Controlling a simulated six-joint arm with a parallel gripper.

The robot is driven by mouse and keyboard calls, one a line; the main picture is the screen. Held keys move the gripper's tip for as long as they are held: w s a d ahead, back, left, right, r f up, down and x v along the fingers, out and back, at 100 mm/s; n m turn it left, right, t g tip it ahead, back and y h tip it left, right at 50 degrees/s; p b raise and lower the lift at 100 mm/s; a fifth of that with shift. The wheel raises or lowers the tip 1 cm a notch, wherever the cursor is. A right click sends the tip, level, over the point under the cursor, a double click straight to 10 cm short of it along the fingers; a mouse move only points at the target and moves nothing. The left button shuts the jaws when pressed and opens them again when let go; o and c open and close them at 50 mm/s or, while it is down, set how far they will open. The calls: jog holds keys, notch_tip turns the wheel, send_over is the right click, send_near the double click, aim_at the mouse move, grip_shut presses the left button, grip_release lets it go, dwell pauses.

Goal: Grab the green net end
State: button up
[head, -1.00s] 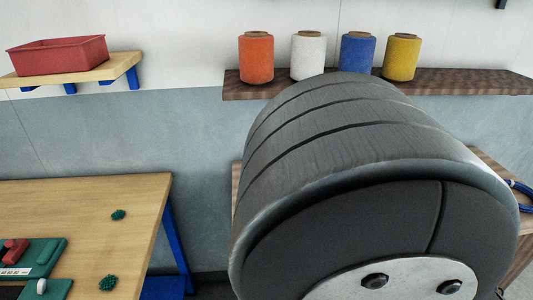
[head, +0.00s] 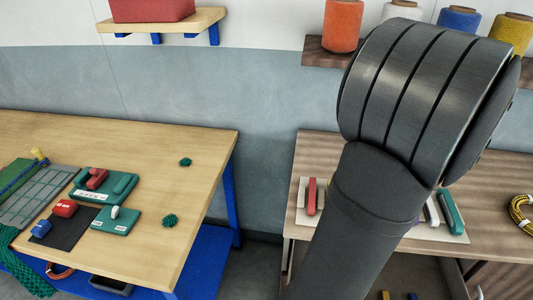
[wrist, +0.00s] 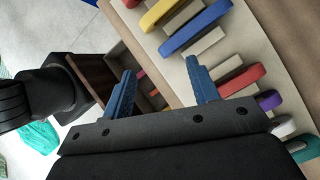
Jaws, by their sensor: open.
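A dark green net (head: 22,272) hangs over the front left edge of the left wooden table in the head view, cut off by the picture edge. Two small green clumps (head: 170,221) lie on the bare right part of that table. In the wrist view, a bright green bundle (wrist: 38,140) lies on the pale floor at the left; I cannot tell whether it is part of a net. My gripper (wrist: 160,67) has two blue fingers spread apart with nothing between them. It is over the right bench, apart from the green things. The head view does not show its fingers.
The right bench (head: 310,145) holds a cream board (wrist: 205,57) with several coloured tools, and an open drawer (wrist: 128,62) shows below its edge. A wire coil (head: 522,212) lies at the right. Coloured spools stand on a shelf. A gap separates the tables.

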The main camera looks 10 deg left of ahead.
jog(key=w+a+r+n+h, duration=0.1)
jog(key=w+a+n, duration=0.45)
jog(key=a, duration=0.35)
jog(key=w+a+n+h, duration=0.2)
jog(key=w+a+n, duration=0.35)
jog(key=a, duration=0.45)
jog(key=w+a+r+n+h, duration=0.1)
jog(key=w+a+n, duration=0.45)
jog(key=a, duration=0.35)
jog(key=s+a+r+n+t, duration=0.2)
jog(key=a+n, duration=0.4)
jog(key=a, duration=0.9)
jog(key=s+a+r+n+t, duration=0.15)
jog(key=a+n, duration=0.55)
jog(key=a, duration=0.9)
send_near(185, 160)
jog(key=shift+w+d+f+m+g, duration=0.1)
jog(key=shift+w+f+m+g, duration=0.1)
jog(key=shift+f, duration=0.35)
jog(key=shift+w+d+f+m+g, duration=0.1)
jog(key=shift+d+f+m+g, duration=0.05)
jog(key=shift+f, duration=0.35)
jog(key=shift+w+a+x, duration=0.1)
jog(key=shift+a+x, duration=0.05)
jog(key=shift+x, duration=1.3)
jog(key=shift+w+a+x, duration=0.1)
jog(key=shift+a+x, duration=0.05)
jog(key=shift+x, duration=1.3)
jog(key=shift+r, duration=0.15)
